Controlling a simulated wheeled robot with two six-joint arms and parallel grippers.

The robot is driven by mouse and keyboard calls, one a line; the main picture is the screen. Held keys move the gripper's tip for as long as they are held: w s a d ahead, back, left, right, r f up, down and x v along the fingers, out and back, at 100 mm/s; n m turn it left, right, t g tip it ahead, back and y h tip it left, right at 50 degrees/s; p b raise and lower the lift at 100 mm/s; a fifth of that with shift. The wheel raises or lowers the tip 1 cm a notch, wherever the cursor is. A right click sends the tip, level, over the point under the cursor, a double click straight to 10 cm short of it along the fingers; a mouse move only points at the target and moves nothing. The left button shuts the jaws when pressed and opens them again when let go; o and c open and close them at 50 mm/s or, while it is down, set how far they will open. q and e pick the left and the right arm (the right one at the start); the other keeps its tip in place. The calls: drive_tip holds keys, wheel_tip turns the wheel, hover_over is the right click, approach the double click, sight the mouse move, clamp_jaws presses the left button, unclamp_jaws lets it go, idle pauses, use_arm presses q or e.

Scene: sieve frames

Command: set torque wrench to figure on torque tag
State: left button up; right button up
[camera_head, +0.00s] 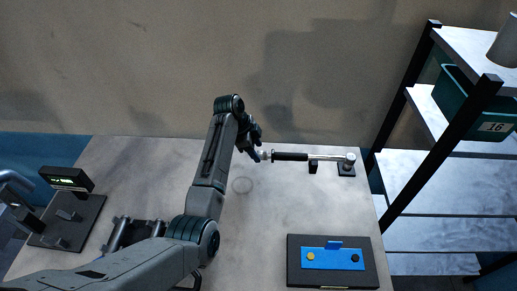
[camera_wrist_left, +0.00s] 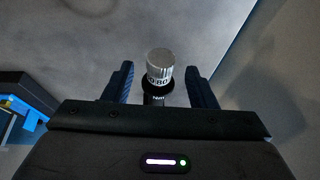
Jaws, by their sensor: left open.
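The torque wrench (camera_head: 290,156) lies along the back of the table, with a black grip on the left and a silver shaft and head on the right. It rests on small black supports. Its silver end knob (camera_wrist_left: 160,63) shows in the left wrist view with dark markings, partly readable as 80. My left gripper (camera_head: 258,155) is at the knob end of the wrench. In the left wrist view its two fingers (camera_wrist_left: 162,85) stand open on either side of the knob, with gaps on both sides. I cannot make out a torque tag. My right gripper is not visible.
A black case with a blue panel (camera_head: 332,259) lies at the table's front right. A black stand with a lit green display (camera_head: 68,179) is at the left. A shelf rack with a teal bin marked 16 (camera_head: 494,127) stands at the right. The table's middle is clear.

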use_arm(q)
drive_tip(key=shift+x, duration=1.25)
drive_tip(key=c, duration=1)
drive_tip(key=shift+w, duration=0.1)
